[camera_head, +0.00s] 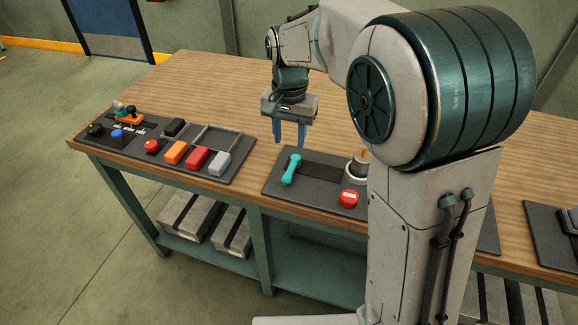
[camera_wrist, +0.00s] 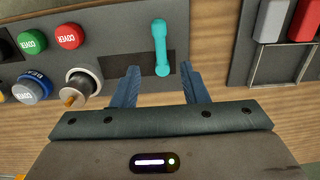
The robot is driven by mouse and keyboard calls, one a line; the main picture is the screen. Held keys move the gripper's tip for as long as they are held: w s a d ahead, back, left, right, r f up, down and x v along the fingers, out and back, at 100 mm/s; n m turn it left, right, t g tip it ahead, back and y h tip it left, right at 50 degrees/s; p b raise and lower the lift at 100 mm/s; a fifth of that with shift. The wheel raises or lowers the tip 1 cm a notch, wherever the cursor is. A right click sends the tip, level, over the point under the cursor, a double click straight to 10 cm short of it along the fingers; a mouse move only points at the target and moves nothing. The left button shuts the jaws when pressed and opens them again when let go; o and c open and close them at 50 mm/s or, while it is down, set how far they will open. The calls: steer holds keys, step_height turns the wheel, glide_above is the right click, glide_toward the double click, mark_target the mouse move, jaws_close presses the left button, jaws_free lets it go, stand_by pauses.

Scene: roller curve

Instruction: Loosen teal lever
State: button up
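The teal lever (camera_head: 291,169) stands on a dark panel (camera_head: 318,185) near the front of the wooden bench. In the wrist view the teal lever (camera_wrist: 161,48) rises from a dark slot, just beyond the fingertips and roughly between their lines. My gripper (camera_head: 289,142) points down above the bench, behind the lever in the head view. In the wrist view my gripper (camera_wrist: 159,75) has its two blue fingers apart with nothing between them. The fingers look clear of the lever.
Close to the lever are a red button (camera_head: 348,199) and a grey cylinder with an orange tip (camera_wrist: 81,84). Green (camera_wrist: 31,42) and blue (camera_wrist: 33,88) buttons also sit on that panel. Another panel (camera_head: 123,154) with coloured blocks lies left. Bare wood separates the two panels.

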mark_target(289, 171)
step_height(289, 171, down, 10)
steer(key=shift+f, duration=0.25)
jaws_close()
